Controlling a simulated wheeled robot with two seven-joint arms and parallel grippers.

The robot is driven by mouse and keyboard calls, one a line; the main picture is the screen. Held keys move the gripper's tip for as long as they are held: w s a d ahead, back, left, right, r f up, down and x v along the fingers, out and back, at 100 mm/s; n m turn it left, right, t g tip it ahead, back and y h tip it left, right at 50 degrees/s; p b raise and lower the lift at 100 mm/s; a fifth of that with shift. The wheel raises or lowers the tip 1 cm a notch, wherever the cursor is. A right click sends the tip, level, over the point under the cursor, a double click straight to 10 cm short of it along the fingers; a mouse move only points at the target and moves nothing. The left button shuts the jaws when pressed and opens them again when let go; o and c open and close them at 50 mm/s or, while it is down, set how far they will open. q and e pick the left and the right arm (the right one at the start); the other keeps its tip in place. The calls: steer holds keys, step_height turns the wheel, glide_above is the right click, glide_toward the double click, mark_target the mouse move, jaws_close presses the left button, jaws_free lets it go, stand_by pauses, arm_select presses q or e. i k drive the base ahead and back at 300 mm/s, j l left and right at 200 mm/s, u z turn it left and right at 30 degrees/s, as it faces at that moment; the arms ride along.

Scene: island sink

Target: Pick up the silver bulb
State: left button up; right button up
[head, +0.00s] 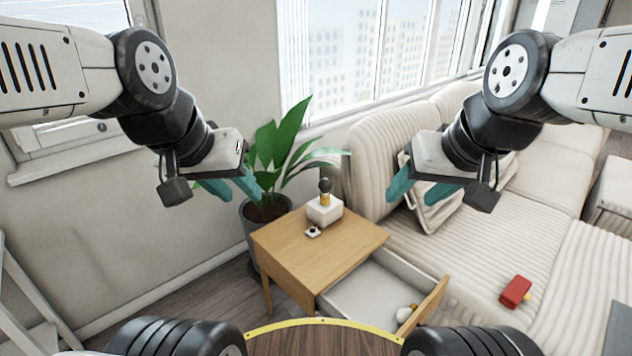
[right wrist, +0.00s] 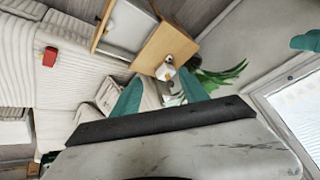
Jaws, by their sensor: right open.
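A dark grey, shiny rounded bulb (head: 325,185) stands upright on a short yellowish neck on a small white box (head: 325,209) on the wooden side table (head: 315,248). It may be the silver bulb; its colour is hard to tell. A whitish bulb-like thing with a yellowish part (head: 404,313) lies in the open drawer (head: 365,295). My left gripper (head: 238,192) is open and empty, left of the white box and in front of the plant. My right gripper (head: 414,200) is open and empty, right of the box; it also shows in the right wrist view (right wrist: 160,74).
A small dark-and-white object (head: 313,231) lies before the white box. A potted plant (head: 268,205) stands behind the table at left. A striped sofa (head: 470,255) is at right, with a red object (head: 515,291) on it.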

mark_target(325, 184)
steer(key=i+j, duration=0.4)
steer(key=i+j+z, duration=0.15)
steer(key=i+j, duration=0.2)
steer(key=j, duration=0.15)
steer(key=i+j, duration=0.4)
steer(key=i+j+z, duration=0.1)
steer(key=i+j, duration=0.25)
steer(key=j, duration=0.25)
